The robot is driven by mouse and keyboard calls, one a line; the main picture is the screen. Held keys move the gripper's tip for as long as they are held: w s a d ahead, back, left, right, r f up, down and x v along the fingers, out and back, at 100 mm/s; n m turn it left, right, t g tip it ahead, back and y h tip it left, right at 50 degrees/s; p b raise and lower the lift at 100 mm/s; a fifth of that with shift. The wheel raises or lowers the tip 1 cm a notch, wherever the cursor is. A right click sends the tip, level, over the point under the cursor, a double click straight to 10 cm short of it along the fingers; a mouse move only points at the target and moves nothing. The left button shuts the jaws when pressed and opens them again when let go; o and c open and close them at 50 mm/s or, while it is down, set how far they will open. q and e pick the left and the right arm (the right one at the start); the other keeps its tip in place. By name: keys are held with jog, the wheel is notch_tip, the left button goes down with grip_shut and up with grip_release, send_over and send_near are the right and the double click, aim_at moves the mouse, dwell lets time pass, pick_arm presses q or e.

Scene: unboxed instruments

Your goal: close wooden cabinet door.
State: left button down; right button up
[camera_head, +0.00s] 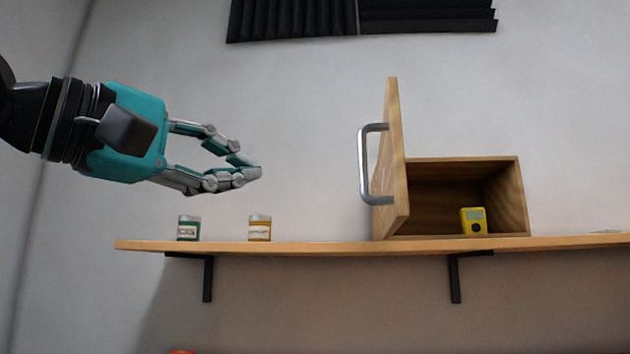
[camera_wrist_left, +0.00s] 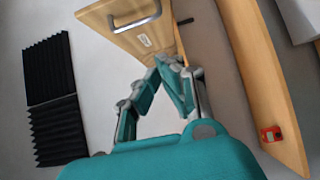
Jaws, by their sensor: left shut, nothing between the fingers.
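The wooden cabinet (camera_head: 512,190) stands on a wall shelf, and its front is open. Its door (camera_head: 397,160) is swung wide open on the left side, with a grey metal handle (camera_head: 364,165) on its outer face. In the left wrist view the door (camera_wrist_left: 118,22) and its handle (camera_wrist_left: 138,22) show at the top. My left gripper (camera_head: 252,168) is left of the door, at about handle height, apart from it. Its fingertips are together and hold nothing; the fingers also show in the left wrist view (camera_wrist_left: 168,66). My right gripper is not in view.
A yellow device (camera_head: 473,221) sits inside the cabinet. Black wall panels (camera_head: 290,18) hang above. The space between my gripper and the door is clear.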

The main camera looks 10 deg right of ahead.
pick_arm(q)
jog(key=s+d+p+x, duration=0.1)
jog(key=p+x, duration=0.5)
jog(key=x, duration=0.7)
jog(key=shift+s+d+f, duration=0.15)
jog(key=shift+s+d, duration=0.15)
jog(key=shift+s, duration=0.25)
